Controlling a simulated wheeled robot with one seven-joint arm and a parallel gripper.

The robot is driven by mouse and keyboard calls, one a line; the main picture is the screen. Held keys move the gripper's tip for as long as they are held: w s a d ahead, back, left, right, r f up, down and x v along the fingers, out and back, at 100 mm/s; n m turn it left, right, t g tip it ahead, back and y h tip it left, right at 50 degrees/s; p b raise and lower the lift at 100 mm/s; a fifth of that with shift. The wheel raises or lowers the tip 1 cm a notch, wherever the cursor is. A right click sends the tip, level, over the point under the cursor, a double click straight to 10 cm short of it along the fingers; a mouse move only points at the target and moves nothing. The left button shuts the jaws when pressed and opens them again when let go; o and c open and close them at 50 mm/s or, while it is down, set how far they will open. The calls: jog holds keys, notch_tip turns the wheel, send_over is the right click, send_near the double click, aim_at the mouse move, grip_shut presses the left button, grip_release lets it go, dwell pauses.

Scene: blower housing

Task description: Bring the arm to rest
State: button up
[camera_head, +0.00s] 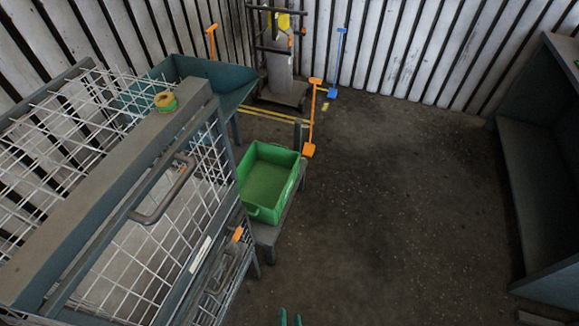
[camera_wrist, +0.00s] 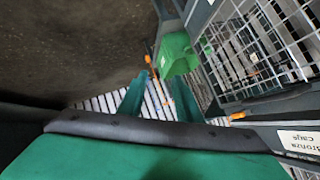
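My gripper (camera_head: 290,316) shows only as two green fingertips at the bottom edge of the head view, with a gap between them. The wrist view also shows my gripper (camera_wrist: 158,90), its two green fingers spread apart with nothing between them. The fingers are in open air and touch nothing that I can see. The rest of my arm is out of the head view.
A wire cage (camera_head: 150,232) with a grey frame fills the left. A green crate (camera_head: 268,178) stands on a low bench beside it. A dark cabinet (camera_head: 535,170) stands at the right. Orange and blue long-handled tools and a cart are at the back. The middle floor is clear.

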jog(key=s+r+n+t, duration=0.2)
jog(key=s+r+n, duration=0.1)
jog(key=r, duration=0.6)
jog(key=s+r+n+t, duration=0.2)
jog(key=s+r+n, duration=0.1)
jog(key=r, duration=0.6)
jog(key=shift+s+a+r+t+h, duration=0.2)
jog(key=shift+t+h, duration=0.1)
jog(key=shift+h, duration=0.1)
jog(key=shift+d, duration=0.1)
